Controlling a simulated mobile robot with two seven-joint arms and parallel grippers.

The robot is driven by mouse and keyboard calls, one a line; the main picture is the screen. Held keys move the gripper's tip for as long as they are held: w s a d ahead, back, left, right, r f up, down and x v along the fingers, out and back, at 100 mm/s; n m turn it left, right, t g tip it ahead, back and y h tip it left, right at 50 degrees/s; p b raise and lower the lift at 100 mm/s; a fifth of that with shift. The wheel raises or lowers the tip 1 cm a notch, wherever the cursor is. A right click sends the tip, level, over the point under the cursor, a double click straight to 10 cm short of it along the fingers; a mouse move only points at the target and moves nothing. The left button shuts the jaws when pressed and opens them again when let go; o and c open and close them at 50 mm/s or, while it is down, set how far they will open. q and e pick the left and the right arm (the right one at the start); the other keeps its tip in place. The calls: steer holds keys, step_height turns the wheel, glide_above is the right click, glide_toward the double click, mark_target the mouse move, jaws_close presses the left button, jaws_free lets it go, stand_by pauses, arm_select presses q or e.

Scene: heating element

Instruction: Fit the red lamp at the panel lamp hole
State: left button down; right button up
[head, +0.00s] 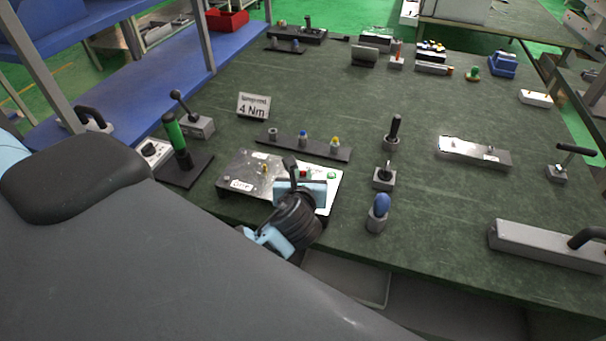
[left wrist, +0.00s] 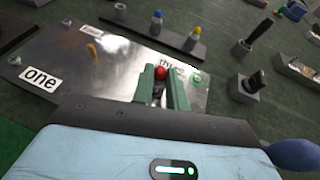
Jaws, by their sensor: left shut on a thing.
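My left gripper (head: 303,177) is over the right part of the silver panel (head: 236,172). In the left wrist view its two green fingers (left wrist: 161,88) are closed around the red lamp (left wrist: 160,72). The red cap also shows in the head view (head: 303,173). The panel (left wrist: 120,68) bears labels "one" and "three", a yellow lamp (left wrist: 93,50) on the left and a green-ringed part (left wrist: 198,78) right of the fingers. The fingers hide the lamp's lower end and the panel under it, so I cannot tell whether it sits in a hole. My right gripper is not in view.
Behind the panel lies a dark strip (head: 318,149) with a grey, a blue and a yellow piece. A "4 Nm" sign (head: 253,106) and a green-handled tool (head: 175,132) stand to the left. A blue-topped piece (head: 380,206) stands close on the right. The table centre is clear.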

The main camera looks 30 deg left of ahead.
arm_select(q)
steer(key=shift+f, duration=1.15)
steer(key=c, duration=1.3)
jaws_free()
steer(key=v, duration=0.8)
